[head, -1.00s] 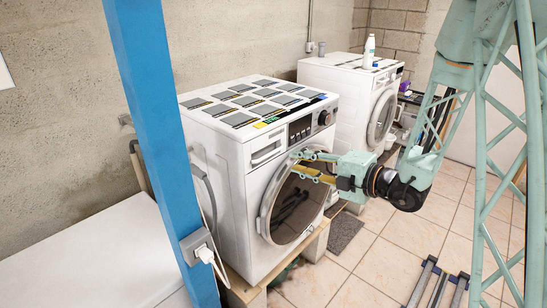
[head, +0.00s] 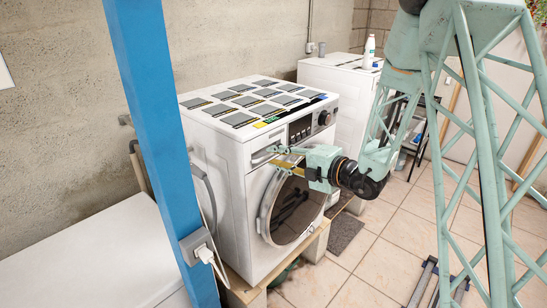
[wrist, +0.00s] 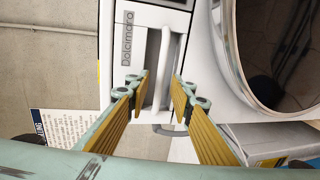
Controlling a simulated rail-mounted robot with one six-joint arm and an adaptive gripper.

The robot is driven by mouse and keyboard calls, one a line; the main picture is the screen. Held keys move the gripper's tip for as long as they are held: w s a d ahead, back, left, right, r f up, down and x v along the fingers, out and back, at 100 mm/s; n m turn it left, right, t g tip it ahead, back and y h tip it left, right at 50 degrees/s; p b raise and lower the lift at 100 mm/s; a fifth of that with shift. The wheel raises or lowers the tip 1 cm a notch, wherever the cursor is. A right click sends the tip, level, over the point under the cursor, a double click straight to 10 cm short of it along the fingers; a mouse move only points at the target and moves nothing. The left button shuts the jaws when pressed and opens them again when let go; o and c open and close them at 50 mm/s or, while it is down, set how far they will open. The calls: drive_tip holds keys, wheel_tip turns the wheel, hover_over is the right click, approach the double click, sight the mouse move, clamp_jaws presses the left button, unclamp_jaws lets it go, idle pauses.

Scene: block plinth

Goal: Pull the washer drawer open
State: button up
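The washer (head: 250,190) is a white front-loader with a round dark door. Its drawer (head: 262,153) is at the upper left of the front and looks shut. In the wrist view the drawer's white upright-looking handle (wrist: 162,58) stands beside the maker's name. My gripper (head: 275,158) is at the drawer front, above the round door. Its fingers are apart in the wrist view (wrist: 161,84), one on each side of the line of the handle. The handle's lower part shows between the fingertips; I cannot tell whether they touch it.
The round door's rim (wrist: 225,60) is close to the right finger in the wrist view. Flat grey tiles (head: 250,101) cover the washer's top. A second white machine (head: 335,85) stands behind. A blue post (head: 160,130) is at the left. The tiled floor (head: 355,250) in front is mostly clear.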

drive_tip(key=shift+w+a+f, duration=0.15)
drive_tip(key=shift+w+a, duration=0.25)
drive_tip(key=shift+a, duration=0.1)
clamp_jaws()
